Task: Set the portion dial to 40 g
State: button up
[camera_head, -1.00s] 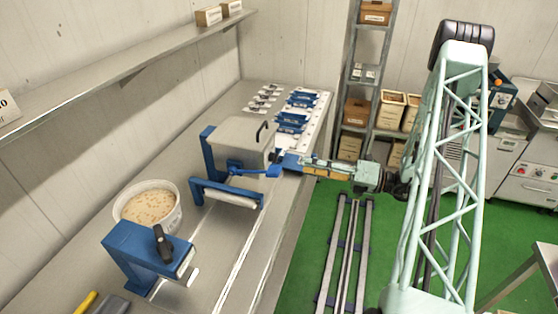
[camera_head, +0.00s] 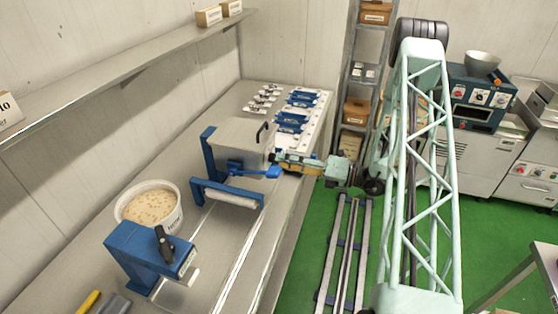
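My gripper (camera_head: 277,160) is at the right side of the blue-framed machine with a grey box-shaped hopper (camera_head: 242,136), close to its blue lever (camera_head: 255,171). Whether it touches the machine, and whether its fingers are open, is too small to tell. No dial with readable gram marks shows; that side of the machine is partly hidden by my gripper. A blue unit (camera_head: 143,250) with a black handle (camera_head: 164,245) stands nearer on the bench, beside a white tub of nougat mix (camera_head: 151,205).
The steel bench (camera_head: 213,250) runs along the left wall under a shelf (camera_head: 130,66). Blue and white items (camera_head: 290,117) lie at its far end. Floor rails (camera_head: 340,265) run beside it. A control panel (camera_head: 480,97) with a bowl (camera_head: 482,62) stands at the right.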

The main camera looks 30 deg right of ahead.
aim_at(274, 158)
jog(key=shift+x, duration=1.15)
jog(key=shift+c, duration=0.4)
jog(key=c, duration=0.8)
